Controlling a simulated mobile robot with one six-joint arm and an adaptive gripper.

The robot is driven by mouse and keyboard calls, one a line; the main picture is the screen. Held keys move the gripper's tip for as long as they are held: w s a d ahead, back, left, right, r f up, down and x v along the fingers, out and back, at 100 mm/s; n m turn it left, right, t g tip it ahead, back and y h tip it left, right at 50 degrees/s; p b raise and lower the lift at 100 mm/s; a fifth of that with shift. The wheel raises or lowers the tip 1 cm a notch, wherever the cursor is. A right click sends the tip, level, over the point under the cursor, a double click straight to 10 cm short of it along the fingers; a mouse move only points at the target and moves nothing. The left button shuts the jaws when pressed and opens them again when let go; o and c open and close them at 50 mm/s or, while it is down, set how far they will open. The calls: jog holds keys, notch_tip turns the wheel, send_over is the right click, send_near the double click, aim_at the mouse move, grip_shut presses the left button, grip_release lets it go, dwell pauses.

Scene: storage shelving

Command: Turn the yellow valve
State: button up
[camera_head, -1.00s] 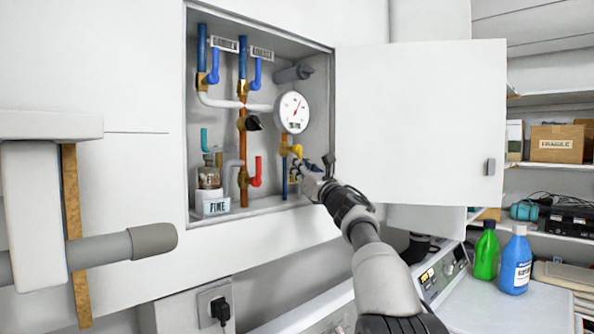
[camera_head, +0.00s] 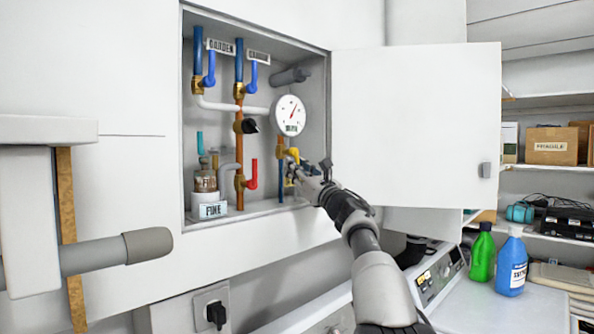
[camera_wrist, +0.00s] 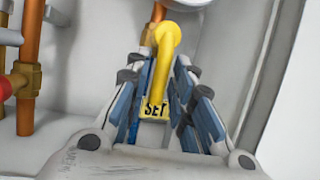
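The yellow valve (camera_head: 292,153) sits below the round gauge inside the open wall cabinet. My gripper (camera_head: 300,174) reaches into the cabinet from the lower right and hides part of the handle in the head view. In the wrist view my gripper (camera_wrist: 158,88) has its blue-padded fingers apart, one on each side of the handle. The fingers look open around it; whether a pad touches it I cannot tell.
The cabinet's white door (camera_head: 415,125) stands open on the right, close to my arm. The gauge (camera_head: 289,115) is just above. Bottles (camera_head: 511,265) stand lower right.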

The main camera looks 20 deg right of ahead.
jog(key=shift+o, duration=0.7)
jog(key=shift+s, duration=0.1)
jog(key=v, duration=1.1)
jog(key=shift+s, duration=0.4)
jog(key=shift+f, duration=0.2)
